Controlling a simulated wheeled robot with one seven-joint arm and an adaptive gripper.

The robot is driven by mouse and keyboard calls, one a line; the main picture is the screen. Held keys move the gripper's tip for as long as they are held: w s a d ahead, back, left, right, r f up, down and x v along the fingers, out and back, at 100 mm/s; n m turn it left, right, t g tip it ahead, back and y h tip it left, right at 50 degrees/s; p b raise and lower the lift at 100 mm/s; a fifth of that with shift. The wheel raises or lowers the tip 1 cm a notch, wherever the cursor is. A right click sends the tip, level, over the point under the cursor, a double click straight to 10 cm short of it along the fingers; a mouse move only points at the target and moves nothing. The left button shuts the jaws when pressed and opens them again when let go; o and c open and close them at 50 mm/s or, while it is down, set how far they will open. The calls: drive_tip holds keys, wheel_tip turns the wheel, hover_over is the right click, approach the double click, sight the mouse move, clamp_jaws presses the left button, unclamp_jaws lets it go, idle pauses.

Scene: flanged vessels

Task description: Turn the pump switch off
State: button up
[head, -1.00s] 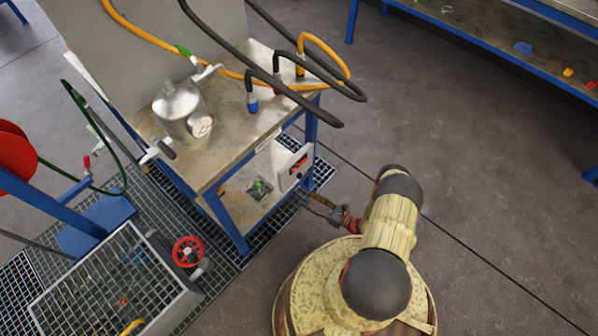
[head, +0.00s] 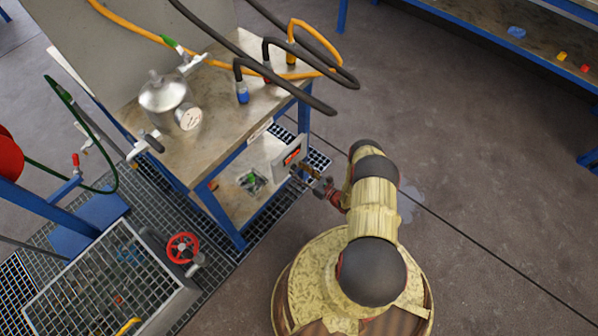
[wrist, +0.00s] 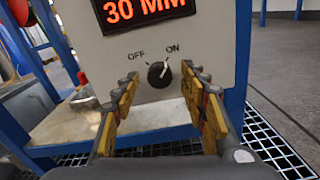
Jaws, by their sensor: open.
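The pump switch (wrist: 159,74) is a black round knob on a pale box, between the printed words OFF on the left and ON on the right. Its white pointer mark tilts up and right, toward ON. My gripper (wrist: 165,88) is open, with its yellow-padded fingers to the left and right of the knob in the wrist view. I cannot tell whether either finger touches the knob. In the head view my gripper (head: 304,176) is at the front of the control box (head: 290,153) on the side of the bench; the knob is hidden there.
A lit red display (wrist: 145,8) sits above the knob. The blue-framed bench (head: 205,150) carries a metal vessel (head: 165,95) and hoses. Black hoses (head: 300,90) hang out over the bench edge near my arm. Open floor (head: 480,200) lies to the right.

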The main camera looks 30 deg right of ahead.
drive_tip(key=shift+c, duration=1.3)
drive_tip(key=c, duration=0.8)
clamp_jaws()
